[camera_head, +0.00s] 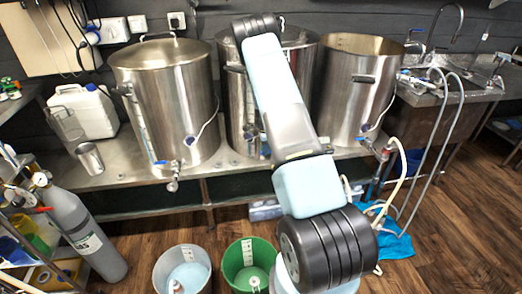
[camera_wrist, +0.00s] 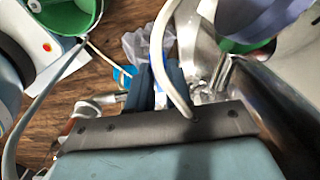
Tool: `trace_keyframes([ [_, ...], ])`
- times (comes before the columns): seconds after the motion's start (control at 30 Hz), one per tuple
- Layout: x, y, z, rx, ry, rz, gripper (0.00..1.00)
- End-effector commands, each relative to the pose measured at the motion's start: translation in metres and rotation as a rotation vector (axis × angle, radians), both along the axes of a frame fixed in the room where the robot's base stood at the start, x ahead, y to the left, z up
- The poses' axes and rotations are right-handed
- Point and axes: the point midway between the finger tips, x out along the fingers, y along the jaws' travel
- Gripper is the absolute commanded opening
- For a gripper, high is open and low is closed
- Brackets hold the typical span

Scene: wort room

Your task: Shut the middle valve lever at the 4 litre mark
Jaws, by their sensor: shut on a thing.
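The middle kettle (camera_head: 237,95) stands on the steel bench, partly hidden behind my arm. In the head view my arm hides its valve and my gripper. In the wrist view my gripper (camera_wrist: 160,78) has its dark jaws closed together at the valve, around the blue valve lever (camera_wrist: 160,98), of which little shows. I cannot tell the lever's angle. The green bucket (camera_head: 232,262) stands on the floor below, with a white scale strip inside. It also shows in the wrist view (camera_wrist: 88,22). The liquid level against the 4 litre mark is too small to read.
A left kettle (camera_head: 165,90) and a right kettle (camera_head: 345,90) flank the middle one. A white bucket (camera_head: 160,278) stands left of the green one. A gas cylinder (camera_head: 85,235) stands at left. Pale hoses (camera_head: 396,170) hang at right. Wooden floor (camera_head: 460,220) is open at right.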

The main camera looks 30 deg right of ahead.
Motion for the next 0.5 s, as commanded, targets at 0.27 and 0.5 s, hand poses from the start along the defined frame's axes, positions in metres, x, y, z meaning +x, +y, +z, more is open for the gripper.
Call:
trace_keyframes([
  [0.27, 0.006, -0.0063, 0.0044, -0.011, -0.019, -0.006, 0.32],
  [0.5, 0.0037, -0.0053, 0.0029, -0.006, -0.013, -0.006, 0.45],
])
